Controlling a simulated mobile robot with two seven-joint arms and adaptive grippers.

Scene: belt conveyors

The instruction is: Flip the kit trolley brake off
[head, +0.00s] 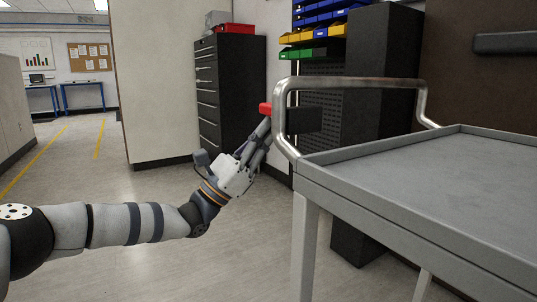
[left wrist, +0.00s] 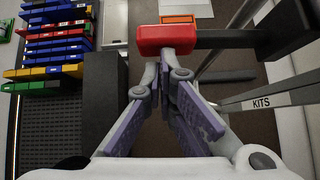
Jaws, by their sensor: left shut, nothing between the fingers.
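The kit trolley (head: 415,168) is grey, with a bent metal push handle (head: 345,83). The brake lever has a red grip (head: 265,108) on a dark arm beside the handle, joined to a dark block (head: 303,120). In the left wrist view, the red grip (left wrist: 167,38) lies just past my fingertips, and its dark arm runs right, roughly level. My left gripper (head: 266,125) is shut and empty, pointing up at the grip from below. Its fingertips (left wrist: 166,62) overlap the grip's lower edge in view; I cannot tell if they touch. My right gripper is not in view.
A black drawer cabinet (head: 206,95) with a red bin (head: 235,29) on top stands behind. Racks of coloured bins (head: 325,33) hang at the back. A "KITS" label (left wrist: 262,103) shows on a trolley bar. Open floor (head: 110,185) lies to the left.

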